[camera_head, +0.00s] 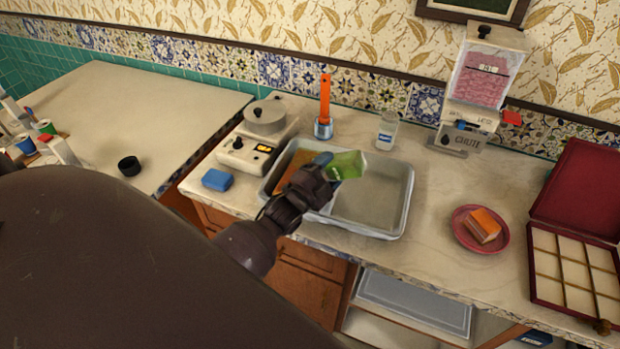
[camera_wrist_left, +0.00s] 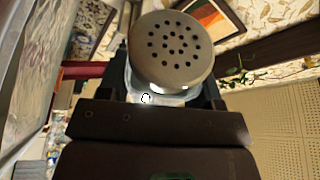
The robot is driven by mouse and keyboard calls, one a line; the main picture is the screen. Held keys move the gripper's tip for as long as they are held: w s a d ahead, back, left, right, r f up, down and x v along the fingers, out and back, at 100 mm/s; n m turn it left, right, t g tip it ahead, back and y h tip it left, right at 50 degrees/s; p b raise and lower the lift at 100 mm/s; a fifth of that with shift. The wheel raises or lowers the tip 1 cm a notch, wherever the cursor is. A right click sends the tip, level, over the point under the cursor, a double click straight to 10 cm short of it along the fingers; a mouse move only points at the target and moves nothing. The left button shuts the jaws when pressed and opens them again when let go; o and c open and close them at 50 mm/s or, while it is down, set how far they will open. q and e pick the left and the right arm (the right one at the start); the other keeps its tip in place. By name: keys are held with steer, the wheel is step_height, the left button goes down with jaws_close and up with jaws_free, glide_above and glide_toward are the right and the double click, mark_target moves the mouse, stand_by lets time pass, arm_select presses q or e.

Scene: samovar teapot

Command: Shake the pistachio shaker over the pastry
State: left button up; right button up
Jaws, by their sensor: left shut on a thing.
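My left gripper (camera_head: 325,172) is shut on the pistachio shaker (camera_head: 347,164), whose green body sticks out to the right of the fingers. The shaker is tilted above the metal tray (camera_head: 398,215). In the left wrist view the shaker's round grey lid (camera_wrist_left: 173,50) with several dark holes faces the camera, between the fingers. An orange-brown slab (camera_head: 296,166), apparently the pastry, lies in the tray's left part, partly hidden by my gripper. The tray's right part looks bare. I cannot see any falling pistachio. My right gripper is not in view.
A scale-like device (camera_head: 247,152), blue sponge (camera_head: 216,180), orange-handled tool (camera_head: 325,105) and glass jar (camera_head: 387,131) surround the tray. To the right are a chute dispenser (camera_head: 486,80), an orange block (camera_head: 482,225) on a red plate (camera_head: 460,234) and an open compartment box (camera_head: 567,265).

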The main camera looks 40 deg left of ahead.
arm_select(q)
step_height(320, 180, up, 3)
steer(key=shift+f+p, duration=0.2)
steer(key=shift+p, duration=0.55)
step_height(320, 180, down, 3)
steer(key=shift+r+b, duration=0.1)
steer(key=shift+b, duration=1.05)
steer(key=shift+r, duration=0.15)
step_height(320, 180, up, 3)
steer(key=shift+f+p, duration=0.2)
steer(key=shift+p, duration=0.95)
step_height(320, 180, down, 3)
steer(key=shift+r+b, duration=0.2)
steer(key=shift+b, duration=0.85)
steer(key=shift+f, duration=0.15)
steer(key=shift+r, duration=0.2)
